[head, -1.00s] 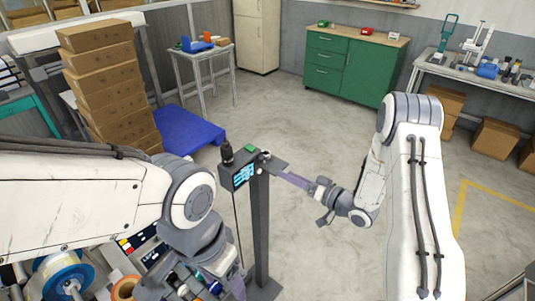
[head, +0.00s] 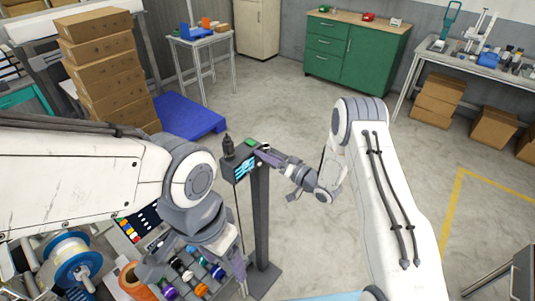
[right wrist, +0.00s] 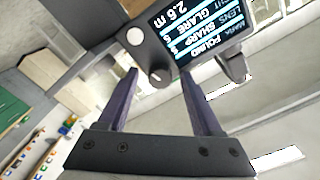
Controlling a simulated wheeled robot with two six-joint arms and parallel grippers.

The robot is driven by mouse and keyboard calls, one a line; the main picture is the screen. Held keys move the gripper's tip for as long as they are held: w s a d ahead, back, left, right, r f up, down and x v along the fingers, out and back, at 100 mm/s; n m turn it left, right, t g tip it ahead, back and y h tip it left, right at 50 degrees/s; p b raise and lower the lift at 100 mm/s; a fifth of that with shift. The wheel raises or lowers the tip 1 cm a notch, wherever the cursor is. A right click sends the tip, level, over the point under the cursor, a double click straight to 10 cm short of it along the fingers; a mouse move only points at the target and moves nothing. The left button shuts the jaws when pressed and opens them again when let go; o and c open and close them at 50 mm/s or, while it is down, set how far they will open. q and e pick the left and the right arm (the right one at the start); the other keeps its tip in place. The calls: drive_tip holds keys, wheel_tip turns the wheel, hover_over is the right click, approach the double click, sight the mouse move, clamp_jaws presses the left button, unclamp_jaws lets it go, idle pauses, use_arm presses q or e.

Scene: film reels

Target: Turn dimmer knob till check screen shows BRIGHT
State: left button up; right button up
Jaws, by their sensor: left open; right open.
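The check screen (head: 245,168) is on a dark box atop a post. In the right wrist view the screen (right wrist: 188,32) is lit and inverted, with words like LENS, GLARE, SHARP, FOUND and "2.6 m"; I cannot read BRIGHT there. A dark round knob (right wrist: 160,75) with a white mark shows beyond and between the fingertips of my open, empty right gripper (right wrist: 158,80). A white round part (right wrist: 135,36) is beside it; I cannot tell which is the dimmer. In the head view my right gripper (head: 264,154) is at the box's right side. My left gripper (head: 238,272) hangs open below the box.
The dark post (head: 260,225) stands on a floor plate. A blue platform (head: 188,118) and a stack of cartons (head: 105,70) are at left. A green cabinet (head: 355,52) is at the back. Coloured spools (head: 190,275) lie near my left gripper. The middle floor is clear.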

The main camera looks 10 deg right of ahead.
clamp_jaws()
drive_tip(key=shift+n+b, duration=4.5)
drive_tip(key=shift+b, duration=0.95)
unclamp_jaws()
